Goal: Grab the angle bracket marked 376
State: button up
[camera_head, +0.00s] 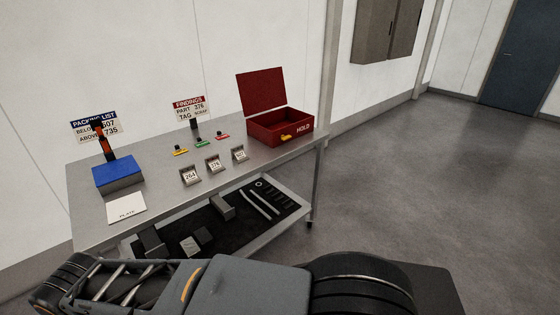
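Three small metal angle brackets with white number labels stand in a row near the front edge of the grey table (160,215). The middle bracket (213,165) seems to read 376, though the print is small. The left bracket (189,177) seems to read 264. The label of the right bracket (239,155) is too small to read surely. The brackets stand apart from each other, with nothing touching them. My arm crosses the bottom of the picture, in front of the table and well apart from the brackets. My gripper's fingers are not in view.
Behind the brackets lie yellow (180,152), green (202,144) and red (222,135) tags. An open red HOLD box (270,128) stands right, a blue box (118,174) and white PLATE card (127,207) left. A lower shelf (270,232) holds metal parts. Floor (440,190) is clear right.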

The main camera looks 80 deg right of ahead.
aim_at(212, 164)
jog(key=z, duration=1.05)
jog(key=i, duration=1)
